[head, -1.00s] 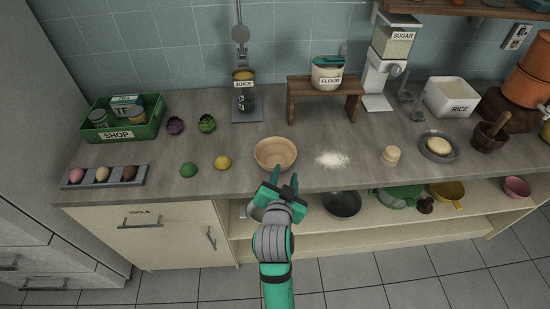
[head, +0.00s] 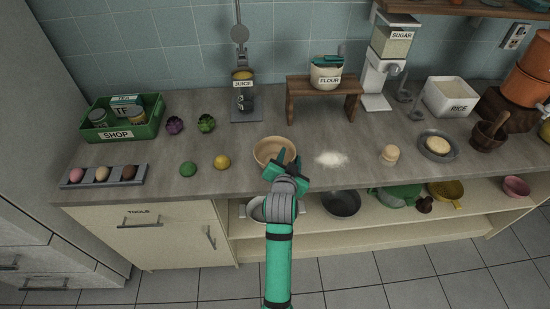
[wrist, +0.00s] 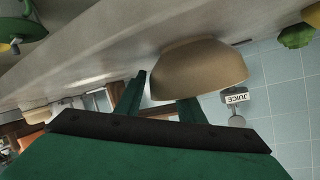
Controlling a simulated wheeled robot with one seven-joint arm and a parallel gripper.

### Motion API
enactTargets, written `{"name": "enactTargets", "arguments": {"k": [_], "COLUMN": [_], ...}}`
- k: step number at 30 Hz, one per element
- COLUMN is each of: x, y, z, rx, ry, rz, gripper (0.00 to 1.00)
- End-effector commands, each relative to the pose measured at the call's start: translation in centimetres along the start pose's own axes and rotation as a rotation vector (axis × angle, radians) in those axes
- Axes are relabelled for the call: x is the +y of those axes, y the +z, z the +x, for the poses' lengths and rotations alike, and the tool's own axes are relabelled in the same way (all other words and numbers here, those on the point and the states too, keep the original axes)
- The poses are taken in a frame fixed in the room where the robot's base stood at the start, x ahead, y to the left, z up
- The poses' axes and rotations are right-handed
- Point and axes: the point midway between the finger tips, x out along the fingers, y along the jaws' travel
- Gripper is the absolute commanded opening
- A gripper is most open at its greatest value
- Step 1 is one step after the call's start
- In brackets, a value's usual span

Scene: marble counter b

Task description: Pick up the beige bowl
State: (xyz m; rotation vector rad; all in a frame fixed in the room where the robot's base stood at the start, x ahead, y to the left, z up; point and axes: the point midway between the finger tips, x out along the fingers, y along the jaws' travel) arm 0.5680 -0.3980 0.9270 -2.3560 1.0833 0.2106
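The beige bowl (head: 266,150) stands upright on the counter near its front edge. My gripper (head: 289,160) is at the bowl's front right side and covers part of its rim. In the wrist view the bowl (wrist: 203,68) fills the upper middle. My gripper's two fingers (wrist: 162,98) are apart there, one left of the bowl's rim and one overlapping the bowl. Nothing is seen clamped between them. I cannot tell whether a finger touches the bowl.
A yellow lemon (head: 222,162) and a green lime (head: 188,169) lie left of the bowl. The juice dispenser (head: 245,100) and wooden stand (head: 325,87) are behind. Open shelves (head: 320,225) lie below the counter edge.

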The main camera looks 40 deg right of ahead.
Motion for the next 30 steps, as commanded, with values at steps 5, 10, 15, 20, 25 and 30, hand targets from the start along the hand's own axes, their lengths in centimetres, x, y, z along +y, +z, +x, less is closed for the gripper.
{"name": "enactTargets", "arguments": {"k": [5,10,15,20,25,30], "x": [0.1,0.2,0.3,0.4,0.4,-0.2], "y": [-0.1,-0.1,-0.1,-0.2,-0.3,-1.2], "z": [0.5,0.5,0.5,0.5,0.5,0.1], "rx": [0.000,0.001,0.002,0.002,0.002,0.004], "ry": [0.001,0.003,0.005,0.005,0.006,0.005], "rz": [0.001,0.002,0.002,0.002,0.002,0.003], "gripper": [0.35,0.26,0.00,0.00,0.00,0.00]}}
